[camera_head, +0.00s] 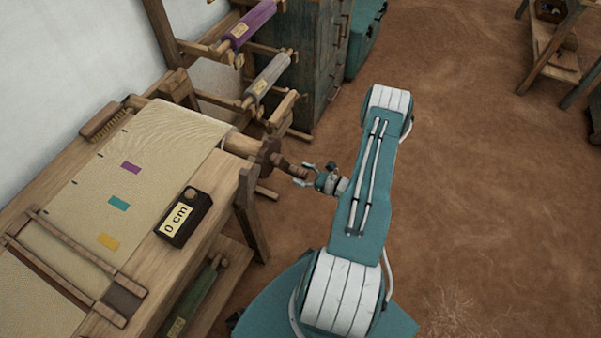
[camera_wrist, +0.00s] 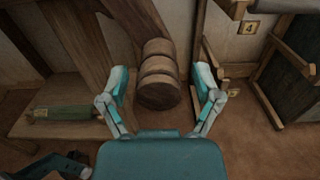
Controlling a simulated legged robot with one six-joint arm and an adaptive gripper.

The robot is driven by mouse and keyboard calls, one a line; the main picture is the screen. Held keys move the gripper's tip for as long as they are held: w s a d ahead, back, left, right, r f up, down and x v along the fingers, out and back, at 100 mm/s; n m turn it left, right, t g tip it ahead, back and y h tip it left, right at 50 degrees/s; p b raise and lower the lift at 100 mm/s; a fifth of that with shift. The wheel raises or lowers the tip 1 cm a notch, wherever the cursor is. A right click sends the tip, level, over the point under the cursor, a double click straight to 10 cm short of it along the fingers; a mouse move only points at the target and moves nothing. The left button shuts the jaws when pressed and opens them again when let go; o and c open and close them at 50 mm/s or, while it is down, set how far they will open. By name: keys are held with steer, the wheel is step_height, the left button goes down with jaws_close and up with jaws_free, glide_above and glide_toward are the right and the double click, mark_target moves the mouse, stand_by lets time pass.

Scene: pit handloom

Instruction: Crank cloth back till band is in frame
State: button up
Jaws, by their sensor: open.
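The cream cloth (camera_head: 165,135) lies over the loom, with purple (camera_head: 131,168), teal (camera_head: 118,203) and orange (camera_head: 108,242) patches on it. A wooden frame (camera_head: 70,262) lies across the cloth at the lower left. The cloth beam (camera_head: 240,144) ends in a dark wheel and a turned wooden crank handle (camera_head: 290,168). My gripper (camera_head: 304,174) is open at the handle's outer end. In the wrist view the handle's round end (camera_wrist: 159,88) stands between my open fingers (camera_wrist: 160,90), with gaps on both sides.
A dark counter box (camera_head: 184,217) reading "0 cm" sits on the loom's edge. A brush (camera_head: 102,120) lies at the far edge. Purple (camera_head: 248,25) and grey (camera_head: 268,76) rolls hang on a rack behind.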

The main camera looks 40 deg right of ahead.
steer(key=shift+w+a, duration=0.1)
steer(key=shift+w, duration=0.1)
jaws_close()
steer(key=shift+s+a, duration=0.15)
steer(key=shift+s, duration=0.05)
stand_by(0.5)
